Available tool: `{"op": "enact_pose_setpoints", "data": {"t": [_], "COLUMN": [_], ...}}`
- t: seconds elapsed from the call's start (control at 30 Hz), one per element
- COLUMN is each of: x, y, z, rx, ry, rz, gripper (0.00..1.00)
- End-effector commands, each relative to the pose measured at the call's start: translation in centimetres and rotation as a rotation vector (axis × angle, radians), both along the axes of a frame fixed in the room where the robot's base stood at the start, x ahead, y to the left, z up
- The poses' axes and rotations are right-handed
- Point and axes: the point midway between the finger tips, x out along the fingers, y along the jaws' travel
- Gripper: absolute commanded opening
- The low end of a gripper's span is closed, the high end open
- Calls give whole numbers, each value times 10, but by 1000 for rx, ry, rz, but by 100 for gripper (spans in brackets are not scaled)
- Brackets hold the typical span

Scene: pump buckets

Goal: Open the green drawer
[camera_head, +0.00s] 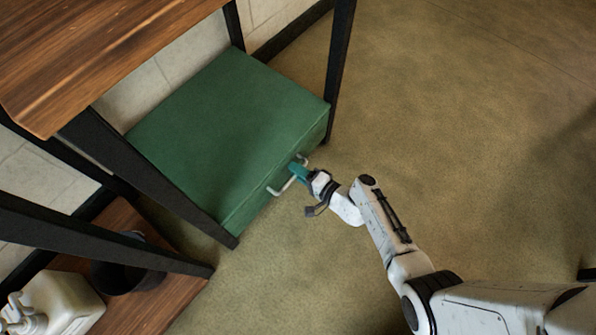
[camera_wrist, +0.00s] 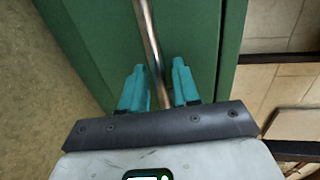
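The green drawer (camera_head: 232,126) is a box on the floor under a wooden table. Its front face carries a pale metal bar handle (camera_head: 280,188). In the wrist view the handle (camera_wrist: 149,40) runs down between the two teal fingers of my gripper (camera_wrist: 160,92), with the green front (camera_wrist: 85,35) behind it. The fingers stand apart on either side of the bar, with a small gap showing. In the head view my gripper (camera_head: 299,172) is at the handle. The drawer's inside is not visible.
A wooden tabletop (camera_head: 100,45) on dark metal legs (camera_head: 341,60) stands over the drawer. A low wooden shelf (camera_head: 150,300) at lower left holds a dark bucket (camera_head: 125,278) and a pale pump bottle (camera_head: 60,300). The floor in front of the drawer is clear apart from my arm.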

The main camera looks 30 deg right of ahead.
Motion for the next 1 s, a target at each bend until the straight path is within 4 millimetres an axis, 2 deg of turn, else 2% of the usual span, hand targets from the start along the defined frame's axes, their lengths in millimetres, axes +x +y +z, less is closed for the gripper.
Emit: {"op": "enact_pose_setpoints", "data": {"t": [0.17, 0.5, 1.0], "x": [0, 0, -2], "y": [0, 0, -1], "z": [0, 0, 0], "rx": [0, 0, -1], "ry": [0, 0, 1], "rz": [0, 0, -1], "gripper": [31, 0, 0]}}
